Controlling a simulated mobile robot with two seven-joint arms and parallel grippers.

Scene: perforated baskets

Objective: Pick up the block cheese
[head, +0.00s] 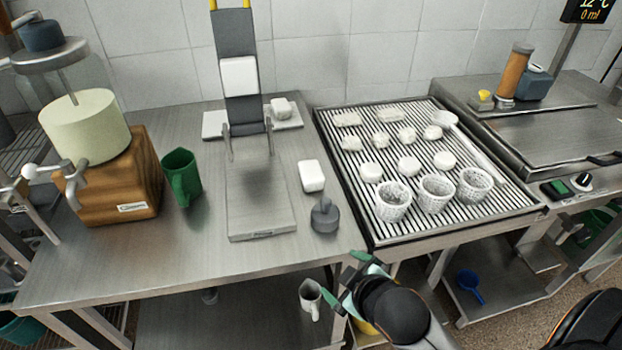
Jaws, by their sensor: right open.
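Several white pieces could be the block cheese, and I cannot tell which is meant. A white rounded block (312,176) lies alone on the steel table, right of the press. Another white block (239,77) is on the upright plate of the press, and a smaller one (282,108) is on a white board behind it. Three white perforated baskets (393,202) stand on the front of the ribbed drain tray (398,237). My right gripper (346,281) is open and empty in front of the table's front edge, well short of the blocks. My left gripper is not in view.
A grey knobbed weight (324,216) stands just in front of the lone block. The metal press (260,205) and a green jug (181,177) are to its left. Several small white cheeses (408,166) lie on the drain tray. The front left tabletop is clear.

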